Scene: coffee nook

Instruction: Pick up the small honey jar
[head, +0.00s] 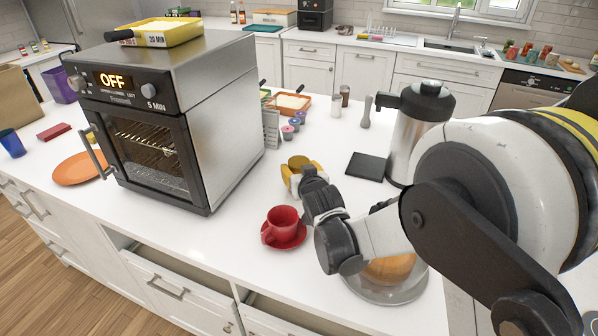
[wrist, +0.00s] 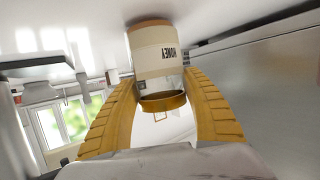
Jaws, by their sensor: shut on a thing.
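The small honey jar (wrist: 158,58) shows in the wrist view with a cream label reading HONEY upside down and a gold lid rim. It sits between the two yellow fingers of my gripper (wrist: 161,82), which is shut on it. In the head view my gripper (head: 299,174) is over the counter, right of the oven, with the jar's brownish-gold lid (head: 299,161) showing between the fingers. Most of the jar is hidden there. I cannot tell whether its base touches the counter.
A red cup (head: 283,219) on a red saucer stands just in front of my gripper. The toaster oven (head: 227,110) is to the left. A dark square mat (head: 366,167) and a steel carafe (head: 406,135) are to the right. Coffee pods (head: 288,132) lie behind.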

